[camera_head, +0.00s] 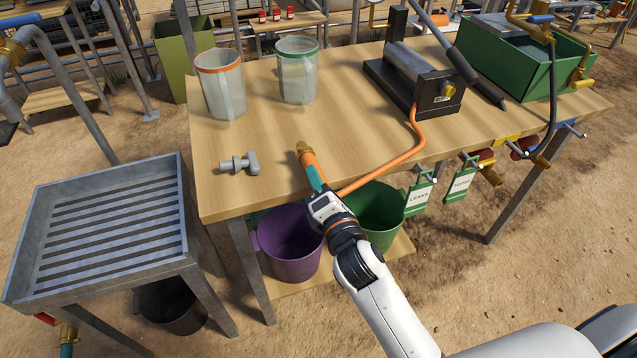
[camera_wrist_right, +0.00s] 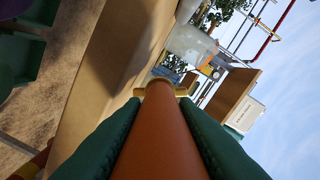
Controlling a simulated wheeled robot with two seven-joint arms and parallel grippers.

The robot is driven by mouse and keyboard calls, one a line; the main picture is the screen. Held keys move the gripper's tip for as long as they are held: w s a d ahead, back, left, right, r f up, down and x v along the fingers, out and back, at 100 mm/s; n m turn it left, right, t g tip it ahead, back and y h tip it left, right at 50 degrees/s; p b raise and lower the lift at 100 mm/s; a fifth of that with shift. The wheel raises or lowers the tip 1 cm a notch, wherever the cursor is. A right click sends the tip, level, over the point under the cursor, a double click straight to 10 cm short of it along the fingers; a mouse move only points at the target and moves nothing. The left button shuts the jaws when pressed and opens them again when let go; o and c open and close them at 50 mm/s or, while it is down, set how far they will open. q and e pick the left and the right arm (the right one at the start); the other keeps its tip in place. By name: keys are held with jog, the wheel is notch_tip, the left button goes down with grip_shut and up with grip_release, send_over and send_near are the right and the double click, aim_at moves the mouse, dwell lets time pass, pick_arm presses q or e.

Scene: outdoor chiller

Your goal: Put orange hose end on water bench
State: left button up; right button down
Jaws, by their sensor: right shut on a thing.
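The orange hose end (camera_head: 308,158), with a brass fitting at its tip, is in my right gripper (camera_head: 317,178). The gripper is shut on it at the front edge of the wooden bench (camera_head: 270,125). The brass tip points away over the bench top; I cannot tell whether it touches the wood. In the right wrist view the orange hose end (camera_wrist_right: 160,135) lies between the two green fingers, its brass collar (camera_wrist_right: 160,88) ahead. The orange hose runs right to a black device (camera_head: 415,85) on the bench. My left gripper is not in view.
A grey tap fitting (camera_head: 240,163) lies left of the hose end. Two clear jugs, orange-rimmed (camera_head: 221,85) and green-rimmed (camera_head: 297,70), stand behind. A purple bucket (camera_head: 290,245) and green bucket (camera_head: 378,215) sit below. A slatted metal table (camera_head: 105,270) stands left.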

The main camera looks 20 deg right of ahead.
jog(key=shift+f, duration=0.1)
jog(key=c, duration=1.4)
grip_release()
